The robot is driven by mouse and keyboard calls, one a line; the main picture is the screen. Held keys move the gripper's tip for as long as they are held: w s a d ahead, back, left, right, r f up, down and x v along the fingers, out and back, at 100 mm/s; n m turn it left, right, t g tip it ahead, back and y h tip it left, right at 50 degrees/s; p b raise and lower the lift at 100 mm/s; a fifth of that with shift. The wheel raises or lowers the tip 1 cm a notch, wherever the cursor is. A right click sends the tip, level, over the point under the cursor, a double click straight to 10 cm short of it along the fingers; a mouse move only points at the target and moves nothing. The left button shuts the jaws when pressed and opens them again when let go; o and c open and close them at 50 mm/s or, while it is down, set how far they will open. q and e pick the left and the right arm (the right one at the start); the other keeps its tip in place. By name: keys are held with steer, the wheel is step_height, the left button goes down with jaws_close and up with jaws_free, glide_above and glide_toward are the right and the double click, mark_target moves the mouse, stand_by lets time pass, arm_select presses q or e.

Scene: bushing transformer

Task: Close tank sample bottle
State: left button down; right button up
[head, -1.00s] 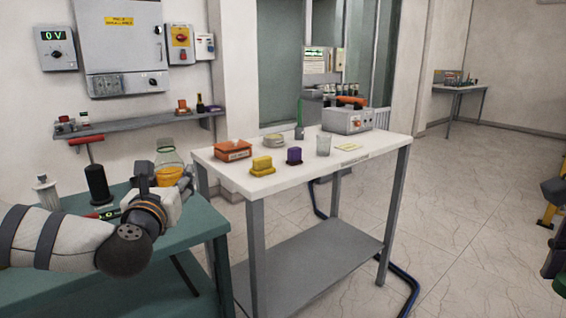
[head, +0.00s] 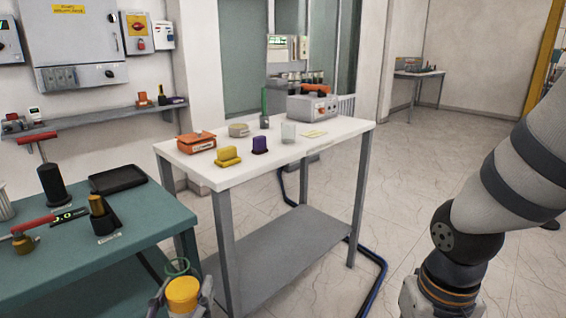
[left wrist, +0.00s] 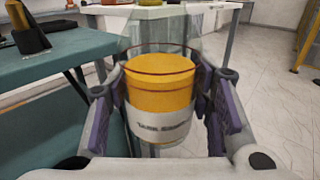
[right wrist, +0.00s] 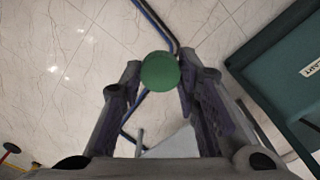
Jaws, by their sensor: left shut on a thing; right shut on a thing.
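My left gripper (head: 182,297) is at the bottom of the head view, shut around the tank sample bottle. The bottle (head: 177,266) is clear, upright, with yellow-orange contents and an open-looking rim. Its white label (left wrist: 160,125) faces the left wrist camera, with purple finger pads on both sides. My right gripper (right wrist: 161,80) is shut on a round green cap (right wrist: 160,71) in the right wrist view, over the floor. In the head view the right arm comes down at the right; its fingers are cut off below. The bottle and cap are apart.
A teal table (head: 150,215) at left carries a black tray (head: 118,179), dark cylinders and a red-handled tool. A white table (head: 300,150) ahead holds several small items and a grey box (head: 312,105). Tiled floor is clear at right.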

arm_select(q)
steer(key=s+d+f+m+g+h, duration=0.1)
steer(key=d+m+g+h, duration=0.3)
steer(key=d+m+h, duration=0.4)
steer(key=d+h, duration=0.3)
steer(key=d, duration=0.1)
steer(key=shift+s+d+f+h, duration=0.3)
steer(key=shift+s+d+f, duration=0.05)
steer(key=shift+f, duration=0.05)
arm_select(e)
steer(key=w+a+r+n, duration=0.2)
steer(key=a+r+n, duration=0.1)
steer(key=a+r, duration=0.6)
steer(key=w+a+r+n, duration=0.3)
steer(key=a+r, duration=0.6)
steer(key=a, duration=0.4)
steer(key=shift+a+r+n, duration=0.15)
steer(key=shift+a+n, duration=0.1)
steer(key=shift+n, duration=0.35)
steer(key=shift+w+f, duration=0.1)
steer(key=shift+f, duration=1.9)
